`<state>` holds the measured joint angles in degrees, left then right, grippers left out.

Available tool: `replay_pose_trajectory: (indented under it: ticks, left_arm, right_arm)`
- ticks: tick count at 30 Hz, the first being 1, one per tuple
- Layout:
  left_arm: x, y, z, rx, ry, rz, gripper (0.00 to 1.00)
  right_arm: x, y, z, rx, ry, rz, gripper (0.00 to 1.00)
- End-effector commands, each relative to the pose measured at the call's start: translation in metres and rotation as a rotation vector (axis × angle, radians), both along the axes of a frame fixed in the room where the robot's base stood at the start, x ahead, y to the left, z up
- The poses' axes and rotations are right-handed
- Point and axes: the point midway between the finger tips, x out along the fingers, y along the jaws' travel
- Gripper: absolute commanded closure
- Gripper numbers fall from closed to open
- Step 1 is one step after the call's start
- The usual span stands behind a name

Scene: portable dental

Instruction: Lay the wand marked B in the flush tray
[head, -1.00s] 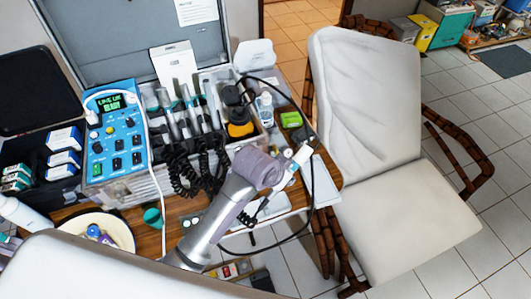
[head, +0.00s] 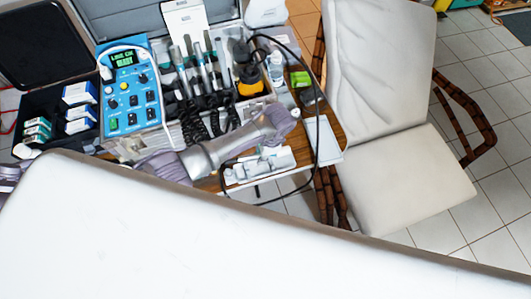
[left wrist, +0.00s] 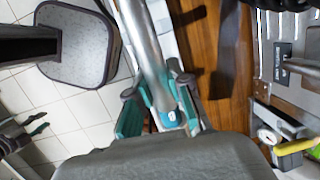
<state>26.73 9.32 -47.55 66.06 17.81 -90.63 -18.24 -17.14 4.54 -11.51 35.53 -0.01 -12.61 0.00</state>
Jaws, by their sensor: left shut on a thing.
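My left gripper (left wrist: 158,90) is shut around a metal wand (left wrist: 145,50) with a teal end, between its teal finger pads. A small blue label (left wrist: 171,116) shows near the wand's end; its marking is too small to read. In the head view my left arm reaches in over the front of the work table, and its fingers are hard to make out there. A white tray-like piece (head: 240,180) with small items lies at the table's front edge; I cannot tell whether it is the flush tray. My right gripper is not in view.
The open case holds a blue control unit (head: 130,90) and several upright wands (head: 196,62) with coiled black cords. A pale flat panel (head: 325,143) lies at the table's right end, beside a cushioned chair (head: 380,90). A black cable loops nearby. A large white surface (head: 200,240) fills the foreground.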

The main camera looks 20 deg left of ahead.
Motion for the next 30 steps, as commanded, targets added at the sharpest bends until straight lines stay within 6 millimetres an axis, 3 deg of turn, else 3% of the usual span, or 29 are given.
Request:
replay_pose_trajectory:
  ticks: [11,30]
  left_arm:
    - [0.000,0.000,-0.033,0.000,-0.002,0.002,1.00]
    - [0.000,-0.001,-0.035,-0.002,-0.002,0.002,1.00]
  right_arm:
    - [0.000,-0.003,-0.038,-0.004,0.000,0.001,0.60]
    - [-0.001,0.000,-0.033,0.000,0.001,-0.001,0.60]
